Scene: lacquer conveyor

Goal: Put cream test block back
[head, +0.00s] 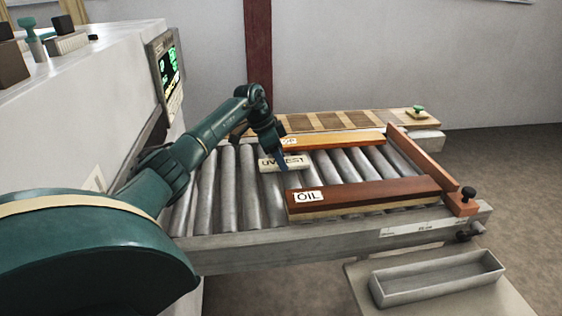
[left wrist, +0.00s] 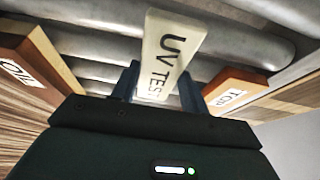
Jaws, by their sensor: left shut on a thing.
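The cream test block (head: 287,163) with the lettering "UV TEST" is over the metal rollers, between two wooden boards. In the left wrist view the block (left wrist: 168,50) extends out from between the fingers. My left gripper (head: 280,160) is shut on the block; its fingers (left wrist: 165,88) stand on either side of it. I cannot tell whether the block touches the rollers. My right gripper is not in view.
A dark board marked "OIL" (head: 365,196) lies nearer on the rollers (head: 228,185), and an orange-brown board (head: 335,141) lies farther back. A wooden stop (head: 432,168) borders the right end. A grey tray (head: 437,279) stands at front right, empty.

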